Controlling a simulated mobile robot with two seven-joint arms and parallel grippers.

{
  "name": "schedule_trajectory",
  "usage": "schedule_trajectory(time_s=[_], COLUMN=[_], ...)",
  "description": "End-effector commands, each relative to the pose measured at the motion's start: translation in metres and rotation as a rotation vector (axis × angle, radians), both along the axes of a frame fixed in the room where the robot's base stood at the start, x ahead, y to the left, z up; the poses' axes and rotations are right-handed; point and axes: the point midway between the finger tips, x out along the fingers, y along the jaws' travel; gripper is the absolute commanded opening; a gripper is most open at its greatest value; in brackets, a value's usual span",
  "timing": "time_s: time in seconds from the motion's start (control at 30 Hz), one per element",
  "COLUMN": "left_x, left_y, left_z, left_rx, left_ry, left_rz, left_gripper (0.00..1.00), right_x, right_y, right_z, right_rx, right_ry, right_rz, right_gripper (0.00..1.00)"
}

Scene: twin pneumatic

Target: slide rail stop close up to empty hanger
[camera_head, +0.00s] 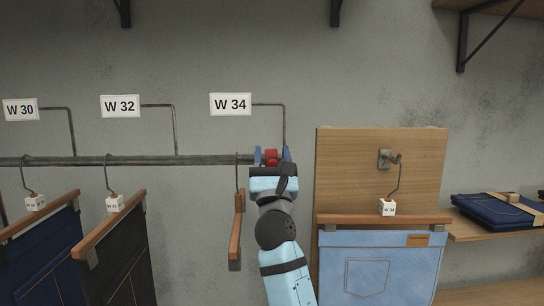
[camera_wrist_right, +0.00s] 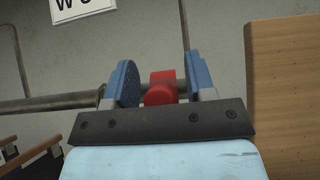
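The red rail stop (camera_head: 271,157) is near the right end of the dark rail (camera_head: 140,160); it also shows in the right wrist view (camera_wrist_right: 160,88). The empty wooden hanger (camera_head: 237,224) hangs from the rail a short way left of the stop, seen nearly edge-on. My right gripper (camera_head: 271,155) has its blue fingers on either side of the stop. In the right wrist view the gripper (camera_wrist_right: 163,82) shows gaps between the fingers and the stop, so it is open around it. My left gripper is not in view.
Dark jeans (camera_head: 38,255) and black jeans (camera_head: 120,262) hang on the rail farther left, under the W 30 and W 32 signs. The W 34 sign (camera_head: 230,104) is above the empty hanger. Light blue jeans (camera_head: 378,265) hang before a wooden panel (camera_head: 340,165) at right.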

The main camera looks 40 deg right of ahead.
Motion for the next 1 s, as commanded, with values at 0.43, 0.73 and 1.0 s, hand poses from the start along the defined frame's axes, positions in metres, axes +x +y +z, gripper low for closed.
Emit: schedule_trajectory(time_s=[0.43,0.73,1.0], left_x=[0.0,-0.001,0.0], left_y=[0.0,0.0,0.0], left_z=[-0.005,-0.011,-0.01], left_rx=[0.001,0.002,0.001], left_ry=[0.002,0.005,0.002], left_rz=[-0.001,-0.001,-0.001], left_gripper=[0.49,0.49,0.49], right_x=[0.004,0.014,0.014], right_y=[0.007,0.024,0.023], right_z=[-0.001,0.0,0.0], right_rx=[0.001,0.0,0.001], right_ry=[0.0,0.0,0.0], right_rz=[0.002,0.001,0.001], right_gripper=[0.0,0.0,0.51])
